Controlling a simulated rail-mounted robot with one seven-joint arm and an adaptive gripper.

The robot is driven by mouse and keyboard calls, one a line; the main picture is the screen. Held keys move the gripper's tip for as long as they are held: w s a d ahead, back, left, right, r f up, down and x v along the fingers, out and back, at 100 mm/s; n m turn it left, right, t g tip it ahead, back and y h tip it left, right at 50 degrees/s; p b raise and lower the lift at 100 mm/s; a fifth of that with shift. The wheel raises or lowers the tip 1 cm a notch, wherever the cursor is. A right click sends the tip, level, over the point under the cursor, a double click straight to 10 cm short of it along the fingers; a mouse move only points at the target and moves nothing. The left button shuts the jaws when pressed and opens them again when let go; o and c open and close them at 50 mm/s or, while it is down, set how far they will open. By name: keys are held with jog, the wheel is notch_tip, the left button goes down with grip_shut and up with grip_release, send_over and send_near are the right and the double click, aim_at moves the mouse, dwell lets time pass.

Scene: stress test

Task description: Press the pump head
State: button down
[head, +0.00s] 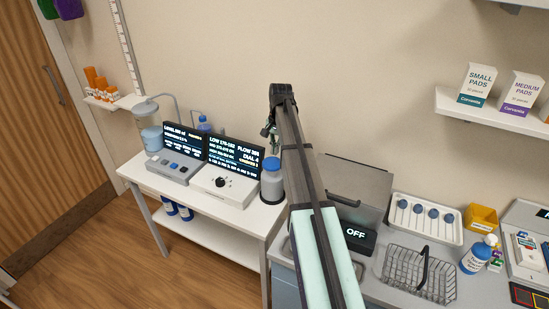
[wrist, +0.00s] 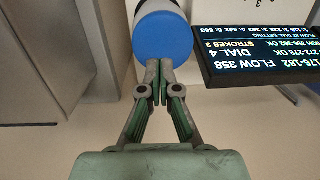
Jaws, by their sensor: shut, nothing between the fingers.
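A canister with a round blue top (head: 271,165) stands at the right end of the white bench, beside the dial unit. In the wrist view the round blue top (wrist: 163,36) is large, with a pale body behind it. I take it for the pump head. My gripper (wrist: 160,70) is shut and empty, its fingertips at the blue top's near edge in the picture; I cannot tell whether they touch. In the head view my gripper (head: 273,145) is just above the canister, partly hidden by my arm. The display (wrist: 255,50) reads FLOW 358, DIAL 4, STROKES 3.
The dial unit (head: 223,187) and a button unit (head: 173,168) stand left of the canister, with displays behind. A wire basket (head: 420,275), a tray of blue-topped items (head: 425,217) and a pump bottle (head: 478,255) are on the right counter. A wall shelf (head: 495,119) holds boxes.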

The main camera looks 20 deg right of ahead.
aim_at(276, 160)
notch_tip(276, 160, up, 8)
jog(key=b, duration=0.2)
jog(key=shift+d+f, duration=0.25)
jog(key=shift+d, duration=0.1)
jog(key=shift+w, duration=0.1)
dwell(0.3)
